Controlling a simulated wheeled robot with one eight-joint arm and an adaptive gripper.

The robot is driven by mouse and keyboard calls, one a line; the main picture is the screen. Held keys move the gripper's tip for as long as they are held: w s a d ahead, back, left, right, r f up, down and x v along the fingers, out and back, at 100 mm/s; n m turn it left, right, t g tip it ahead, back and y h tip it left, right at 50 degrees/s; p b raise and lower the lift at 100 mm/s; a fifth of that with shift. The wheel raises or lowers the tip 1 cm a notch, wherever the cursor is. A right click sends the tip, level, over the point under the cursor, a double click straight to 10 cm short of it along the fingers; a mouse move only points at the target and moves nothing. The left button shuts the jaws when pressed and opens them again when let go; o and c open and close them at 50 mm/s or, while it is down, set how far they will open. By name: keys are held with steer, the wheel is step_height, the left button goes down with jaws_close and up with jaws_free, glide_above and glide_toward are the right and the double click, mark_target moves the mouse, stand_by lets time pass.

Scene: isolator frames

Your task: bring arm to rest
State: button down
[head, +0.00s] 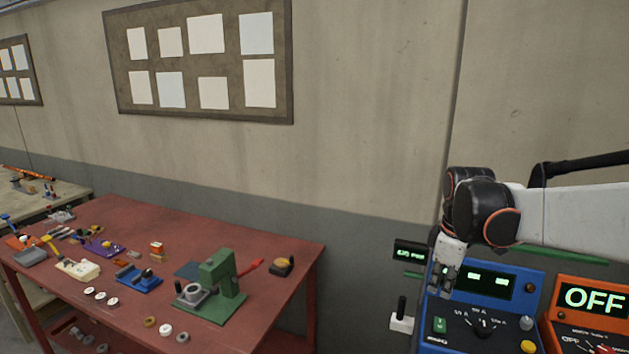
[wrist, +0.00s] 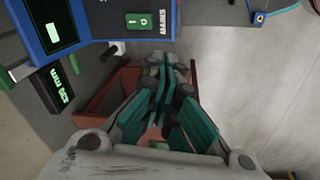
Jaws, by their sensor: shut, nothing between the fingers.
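My arm reaches in from the right in the head view, with my gripper (head: 446,278) pointing down in front of the left edge of a blue instrument (head: 486,300). In the wrist view my gripper (wrist: 165,75) has its teal-lined fingers together, with nothing seen between them. The blue instrument also shows at the top of the wrist view (wrist: 105,18). Whether the fingertips touch the instrument I cannot tell.
An orange instrument (head: 592,318) reading OFF stands right of the blue one. A small black display (head: 411,252) and a white switch box (head: 401,324) are to the left. A red table (head: 250,245) holds a green press (head: 217,283) and several small parts. Open floor lies between.

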steer(key=s+a+f+m+t+b, duration=0.2)
steer(key=s+m, duration=0.1)
steer(key=s, duration=0.4)
steer(key=s+a+f+m+t+b, duration=0.1)
steer(key=s+a+f+m+b, duration=0.2)
steer(key=s, duration=0.3)
steer(key=s+a+f+m+t+b, duration=0.2)
steer(key=s+a+f+m+b, duration=0.1)
steer(key=s, duration=0.4)
steer(key=shift+s+f+m+t, duration=0.2)
steer(key=shift+s+m+t, duration=0.1)
steer(key=shift+m, duration=0.4)
